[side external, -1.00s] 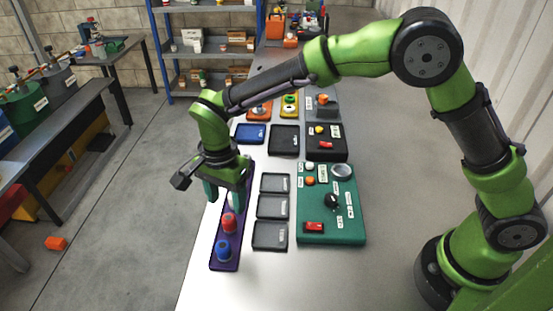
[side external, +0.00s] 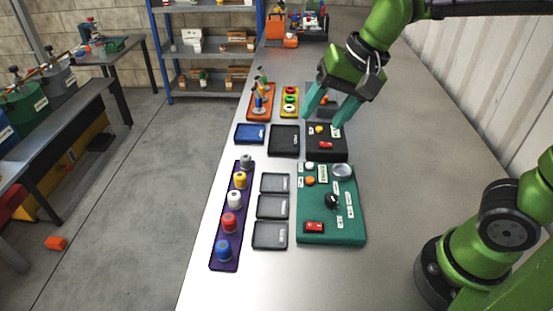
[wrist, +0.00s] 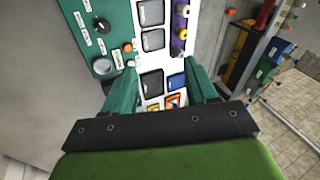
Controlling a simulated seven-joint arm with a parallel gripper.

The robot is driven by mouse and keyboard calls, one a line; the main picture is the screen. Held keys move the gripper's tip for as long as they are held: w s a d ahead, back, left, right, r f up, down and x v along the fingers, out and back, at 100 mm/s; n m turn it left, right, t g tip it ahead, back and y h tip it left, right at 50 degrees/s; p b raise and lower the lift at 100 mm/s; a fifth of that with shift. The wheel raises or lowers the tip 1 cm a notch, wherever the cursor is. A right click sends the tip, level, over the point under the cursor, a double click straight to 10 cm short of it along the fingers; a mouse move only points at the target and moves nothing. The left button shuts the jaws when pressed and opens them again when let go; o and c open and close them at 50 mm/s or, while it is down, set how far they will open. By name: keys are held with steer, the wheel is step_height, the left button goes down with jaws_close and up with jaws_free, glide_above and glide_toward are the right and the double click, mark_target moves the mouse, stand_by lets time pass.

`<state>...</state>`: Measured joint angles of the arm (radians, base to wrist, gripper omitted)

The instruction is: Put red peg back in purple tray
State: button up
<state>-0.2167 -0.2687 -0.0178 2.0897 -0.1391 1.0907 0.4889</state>
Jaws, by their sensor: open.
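The purple tray (side external: 217,258) lies along the left edge of the table in the side view. Its pegs stand upright in a row: grey, yellow, white, red and blue from back to front. The red peg (side external: 229,222) stands in the tray between the white peg (side external: 234,199) and the blue peg (side external: 223,248). My gripper (side external: 322,119) is open and empty, above the black box (side external: 340,150), away from the tray to the right and back. In the wrist view part of the purple tray (wrist: 178,50) shows at the top; the red peg cannot be told there.
Three small dark trays (side external: 271,207) lie between the purple tray and the green panel box (side external: 350,230). A blue tray (side external: 250,134) and a black tray (side external: 284,140) lie behind. Orange (side external: 252,113) and yellow (side external: 289,112) holders stand farther back.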

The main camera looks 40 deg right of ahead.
steer(key=s+d+f+n+t, duration=0.1)
steer(key=s+d+n+t, duration=0.2)
steer(key=s+d, duration=0.2)
steer(key=s, duration=0.3)
steer(key=shift+d+f, duration=0.25)
steer(key=shift+d, duration=0.1)
